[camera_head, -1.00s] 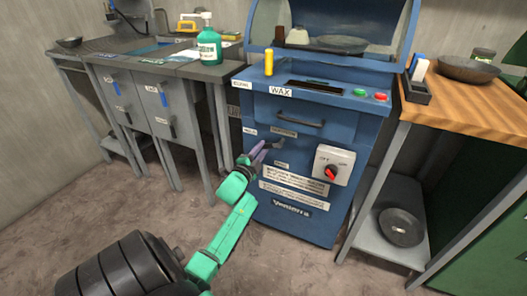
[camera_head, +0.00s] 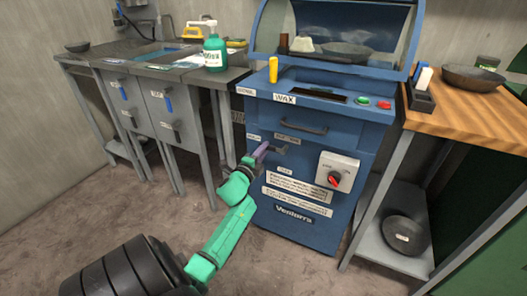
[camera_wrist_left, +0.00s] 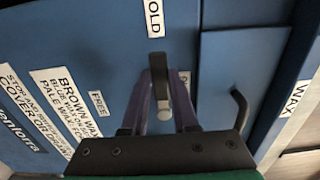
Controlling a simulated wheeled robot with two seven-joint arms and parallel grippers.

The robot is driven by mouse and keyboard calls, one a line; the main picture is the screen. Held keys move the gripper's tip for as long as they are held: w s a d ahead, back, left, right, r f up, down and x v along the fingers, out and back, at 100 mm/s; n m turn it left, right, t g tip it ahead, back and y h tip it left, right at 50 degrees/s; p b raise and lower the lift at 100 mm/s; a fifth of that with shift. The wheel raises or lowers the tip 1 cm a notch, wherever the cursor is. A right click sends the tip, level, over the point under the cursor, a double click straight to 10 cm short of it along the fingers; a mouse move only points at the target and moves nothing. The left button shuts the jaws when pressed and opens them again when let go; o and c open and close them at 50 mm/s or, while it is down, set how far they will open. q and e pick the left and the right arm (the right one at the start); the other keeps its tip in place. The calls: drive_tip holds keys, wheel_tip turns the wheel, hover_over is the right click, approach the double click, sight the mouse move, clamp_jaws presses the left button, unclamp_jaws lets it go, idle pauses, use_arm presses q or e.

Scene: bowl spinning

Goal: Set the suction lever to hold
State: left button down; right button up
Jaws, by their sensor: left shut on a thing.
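The suction lever (camera_wrist_left: 162,95) is a short grey handle with a rounded end on the front of the blue machine (camera_head: 345,150). My left gripper (camera_head: 264,149), with purple fingers, is shut on the lever. In the left wrist view the two fingers lie on either side of it. A label ending in "OLD" (camera_wrist_left: 155,18) is beyond the lever's mount, and a "FREE" label (camera_wrist_left: 97,103) is to the left. The fingers partly hide the lever in the head view. My right gripper is not in view.
A white switch box with a red knob (camera_head: 335,179) is on the machine front, right of the lever. A drawer handle (camera_head: 302,128) is above the lever. A wooden bench (camera_head: 470,118) stands right, a grey sink counter (camera_head: 120,62) left. Open floor lies in front.

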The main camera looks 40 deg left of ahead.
use_arm(q)
drive_tip(key=c, duration=0.7)
unclamp_jaws()
drive_tip(key=shift+s, duration=0.1)
drive_tip(key=p+v, duration=0.2)
drive_tip(key=v, duration=1.2)
drive_tip(key=shift+s+d, duration=0.15)
drive_tip(key=shift+s, duration=0.05)
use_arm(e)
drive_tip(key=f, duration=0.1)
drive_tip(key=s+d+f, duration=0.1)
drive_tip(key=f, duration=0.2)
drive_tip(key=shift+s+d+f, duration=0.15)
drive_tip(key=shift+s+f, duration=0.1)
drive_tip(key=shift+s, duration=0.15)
